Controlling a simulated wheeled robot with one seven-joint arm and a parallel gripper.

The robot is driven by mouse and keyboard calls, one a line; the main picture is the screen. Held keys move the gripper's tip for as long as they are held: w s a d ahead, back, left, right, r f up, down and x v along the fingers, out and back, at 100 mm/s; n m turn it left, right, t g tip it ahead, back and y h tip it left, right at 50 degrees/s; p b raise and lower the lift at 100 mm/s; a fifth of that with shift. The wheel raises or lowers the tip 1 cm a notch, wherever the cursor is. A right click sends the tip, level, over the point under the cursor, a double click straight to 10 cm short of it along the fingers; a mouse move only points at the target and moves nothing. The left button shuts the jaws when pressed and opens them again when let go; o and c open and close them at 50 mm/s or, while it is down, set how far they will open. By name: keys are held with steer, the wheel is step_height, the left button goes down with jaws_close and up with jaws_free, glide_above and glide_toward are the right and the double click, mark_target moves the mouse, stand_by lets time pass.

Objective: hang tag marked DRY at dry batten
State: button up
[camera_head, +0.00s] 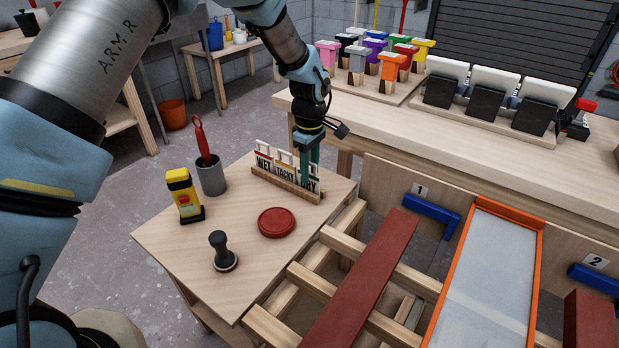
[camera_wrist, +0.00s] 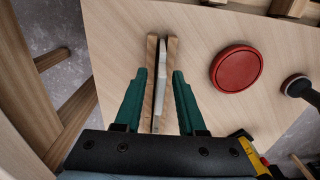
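A wooden rack (camera_head: 289,186) on the small table holds upright white tags marked WET (camera_head: 263,163), TACKY (camera_head: 286,173) and DRY (camera_head: 310,186). My gripper (camera_head: 311,165) points down at the DRY end of the rack, its green fingers partly overlapping that tag. In the wrist view my gripper (camera_wrist: 160,75) is open, with one finger on each side of the rack (camera_wrist: 151,80) and a white tag (camera_wrist: 163,75) seen edge-on between them. Gaps show beside the tag. A red-brown batten (camera_head: 365,275) lies across wooden rails; I cannot tell whether it is the dry one.
On the small table (camera_head: 160,236) are a red round lid (camera_head: 276,222), a black-handled stamp (camera_head: 222,252), a yellow device (camera_head: 184,196) and a grey cup (camera_head: 211,179) with a red-handled tool. An orange-framed tray (camera_head: 485,285) stands right of the batten. A long workbench (camera_head: 450,145) stands behind.

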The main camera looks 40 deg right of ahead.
step_height(320, 180, up, 8)
steer(key=shift+w+d+b, duration=0.15)
steer(key=shift+w+b, duration=0.1)
steer(key=shift+b, duration=0.1)
steer(key=w+a+r+m, duration=0.15)
steer(key=w+a, duration=0.25)
steer(key=a, duration=0.6)
steer(key=w+a+r, duration=0.2)
steer(key=w+a, duration=0.1)
steer(key=a, duration=0.7)
steer(key=w+a+r+m, duration=0.15)
steer(key=w+a, duration=0.25)
steer(key=a, duration=0.5)
steer(key=s+a, duration=0.3)
steer(key=a, duration=0.7)
steer(key=s+a+r+m+t, duration=0.1)
steer(key=s+a, duration=0.3)
steer(key=a, duration=0.5)
steer(key=shift+a+r+t, duration=0.15)
steer(key=shift+a+t, duration=0.15)
steer(key=shift+a, duration=0.1)
steer(key=shift+o, duration=0.5)
step_height(320, 180, up, 9)
steer(key=p, duration=0.8)
steer(key=shift+s+a+f+p, duration=0.2)
steer(key=shift+s+a+p, duration=0.1)
steer(key=shift+s+p, duration=0.1)
steer(key=shift+w+f, duration=0.1)
steer(key=shift+f, duration=0.1)
